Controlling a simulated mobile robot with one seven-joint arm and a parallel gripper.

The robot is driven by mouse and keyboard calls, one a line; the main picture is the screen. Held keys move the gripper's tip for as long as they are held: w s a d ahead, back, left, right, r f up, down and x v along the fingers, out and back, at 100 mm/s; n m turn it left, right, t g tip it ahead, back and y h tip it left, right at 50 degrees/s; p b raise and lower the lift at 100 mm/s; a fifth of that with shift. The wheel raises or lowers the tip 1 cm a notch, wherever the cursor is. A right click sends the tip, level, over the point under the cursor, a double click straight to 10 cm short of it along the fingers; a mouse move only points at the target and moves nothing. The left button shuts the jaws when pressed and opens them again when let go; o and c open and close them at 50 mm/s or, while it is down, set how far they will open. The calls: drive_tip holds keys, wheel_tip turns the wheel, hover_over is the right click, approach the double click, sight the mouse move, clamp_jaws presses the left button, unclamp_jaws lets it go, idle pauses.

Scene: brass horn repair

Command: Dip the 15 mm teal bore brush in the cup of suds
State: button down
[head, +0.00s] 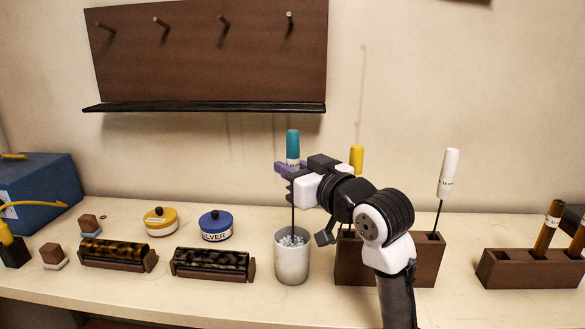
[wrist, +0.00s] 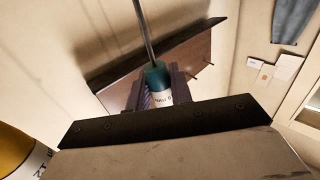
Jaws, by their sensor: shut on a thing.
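The teal bore brush (head: 293,143) is upright, with a teal handle, a white label band and a thin dark shaft. My gripper (head: 291,169) is shut on the handle around its label band. The wrist view also shows the teal handle (wrist: 156,75) between the fingers of my gripper (wrist: 160,92). The pale cup of suds (head: 292,264) stands on the bench directly below, with white bubbles at its top. The shaft runs down into the cup's mouth in the head view; its lower end and the bristles are hidden there.
A brown block (head: 420,262) right of the cup holds a yellow-handled brush (head: 356,158) and a white-handled one (head: 448,172), partly behind my arm. Left stand a dark speckled roller (head: 212,263) and a blue-lidded tin (head: 216,222). Another brown rack (head: 510,272) is far right.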

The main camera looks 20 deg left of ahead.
sight(293, 131)
wheel_tip(293, 131, up, 11)
drive_tip(key=p, duration=0.9)
drive_tip(key=shift+r, duration=0.1)
drive_tip(key=shift+f, duration=0.25)
idle(0.3)
